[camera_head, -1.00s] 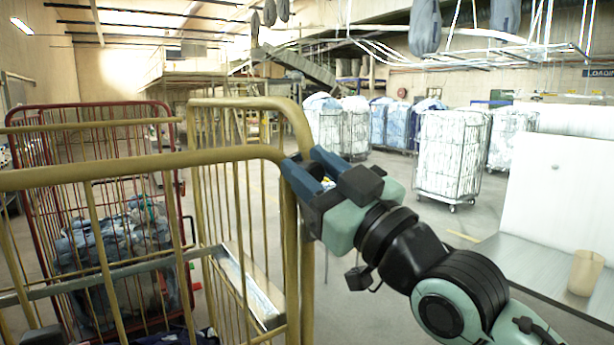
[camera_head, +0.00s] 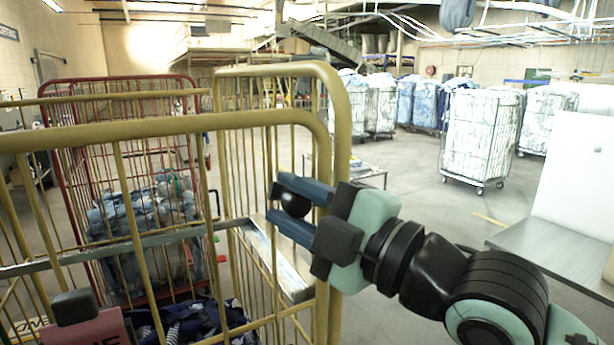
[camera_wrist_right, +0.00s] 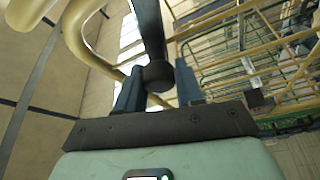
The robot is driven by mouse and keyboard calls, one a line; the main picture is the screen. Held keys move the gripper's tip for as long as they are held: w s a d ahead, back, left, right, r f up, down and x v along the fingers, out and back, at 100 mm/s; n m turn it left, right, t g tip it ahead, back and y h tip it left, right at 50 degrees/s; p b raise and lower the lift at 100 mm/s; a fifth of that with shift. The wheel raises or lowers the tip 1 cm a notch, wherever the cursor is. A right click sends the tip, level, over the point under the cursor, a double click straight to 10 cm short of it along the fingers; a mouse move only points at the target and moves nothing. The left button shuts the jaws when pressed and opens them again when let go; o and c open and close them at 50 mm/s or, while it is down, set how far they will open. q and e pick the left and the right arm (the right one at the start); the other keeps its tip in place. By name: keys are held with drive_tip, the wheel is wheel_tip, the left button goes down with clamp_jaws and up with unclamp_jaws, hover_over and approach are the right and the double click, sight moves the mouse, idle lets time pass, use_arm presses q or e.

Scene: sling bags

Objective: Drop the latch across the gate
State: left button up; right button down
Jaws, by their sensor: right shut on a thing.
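My right gripper (camera_head: 285,207) is at the upper right of the yellow cage gate (camera_head: 180,125), beside its corner post. Its blue fingers are shut on a black knob (camera_head: 293,203). The right wrist view shows this knob (camera_wrist_right: 158,73) between the fingers, at the end of a dark bar (camera_wrist_right: 150,25); I take it as part of the latch. A flat grey metal bar (camera_head: 150,244) runs across the gate. Its right end lies near a shiny metal channel (camera_head: 275,260) on the cage's side. How the knob joins the bar is hidden. My left gripper is not in view.
Blue cloth (camera_head: 235,318) lies inside the yellow cage. A red cage (camera_head: 120,85) with laundry stands behind. A pink sign with a black block (camera_head: 75,307) is at lower left. A grey table (camera_head: 560,245) is at right. White-filled trolleys (camera_head: 480,135) stand behind open floor.

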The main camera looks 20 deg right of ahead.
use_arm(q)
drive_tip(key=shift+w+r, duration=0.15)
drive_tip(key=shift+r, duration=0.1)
use_arm(e)
drive_tip(key=shift+a+f+n+g+h, duration=0.2)
drive_tip(key=shift+f+n+g, duration=0.2)
drive_tip(key=shift+f+n, duration=0.6)
drive_tip(key=shift+a+f+n+g+h, duration=0.15)
drive_tip(key=shift+f+n+g, duration=0.25)
drive_tip(key=shift+f+n, duration=0.6)
drive_tip(key=c, duration=0.8)
unclamp_jaws()
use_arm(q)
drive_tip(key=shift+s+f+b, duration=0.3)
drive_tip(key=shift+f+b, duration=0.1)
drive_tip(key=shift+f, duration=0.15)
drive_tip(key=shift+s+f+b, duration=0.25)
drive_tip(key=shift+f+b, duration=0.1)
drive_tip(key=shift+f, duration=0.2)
use_arm(e)
drive_tip(key=v, duration=1.3)
drive_tip(key=shift+s+d+f, duration=0.1)
drive_tip(key=shift+d+f, duration=0.05)
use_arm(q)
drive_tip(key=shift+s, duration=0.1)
